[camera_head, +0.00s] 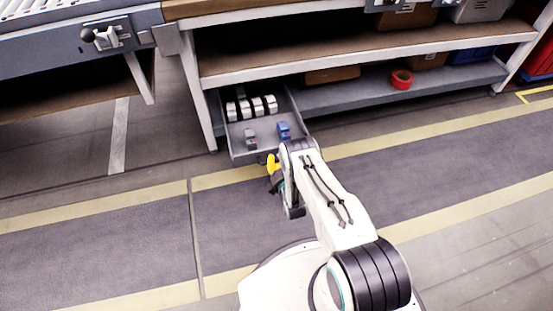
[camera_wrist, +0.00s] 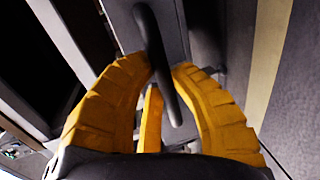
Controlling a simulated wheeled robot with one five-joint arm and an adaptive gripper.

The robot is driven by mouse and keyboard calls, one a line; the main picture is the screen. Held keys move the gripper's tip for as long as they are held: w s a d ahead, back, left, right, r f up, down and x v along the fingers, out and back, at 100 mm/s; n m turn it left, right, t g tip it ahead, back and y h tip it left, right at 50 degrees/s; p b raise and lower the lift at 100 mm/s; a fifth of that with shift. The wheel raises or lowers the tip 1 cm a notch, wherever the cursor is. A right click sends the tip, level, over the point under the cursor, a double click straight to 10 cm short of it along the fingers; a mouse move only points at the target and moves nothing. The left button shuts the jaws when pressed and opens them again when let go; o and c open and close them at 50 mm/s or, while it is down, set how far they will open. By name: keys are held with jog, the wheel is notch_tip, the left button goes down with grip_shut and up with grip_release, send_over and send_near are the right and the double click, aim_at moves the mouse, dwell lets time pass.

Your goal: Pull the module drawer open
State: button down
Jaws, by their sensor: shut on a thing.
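The module drawer (camera_head: 262,127) is a grey tray low under the workbench, standing out from the shelf with its inside in view. Several white modules (camera_head: 250,108) stand in a row at its back. A grey-and-red piece (camera_head: 250,140) and a blue piece (camera_head: 284,131) lie nearer its front. My yellow gripper (camera_head: 272,164) is at the drawer's front. In the wrist view my gripper (camera_wrist: 160,72) has its fingers on both sides of the dark bar handle (camera_wrist: 155,50) and is shut on it. The exact contact is partly hidden by the fingers.
A red tape roll (camera_head: 401,77) sits on the lower shelf (camera_head: 345,98) to the right of the drawer. A bench leg (camera_head: 196,95) stands close to the drawer's left. The floor in front, with yellow lines (camera_head: 110,209), is clear around my base.

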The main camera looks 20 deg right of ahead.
jog(key=shift+s, duration=0.25)
jog(key=c, duration=1.1)
grip_release()
jog(key=shift+s, duration=0.15)
jog(key=v, duration=1.1)
jog(key=shift+s+r, duration=0.1)
jog(key=shift+s, duration=0.25)
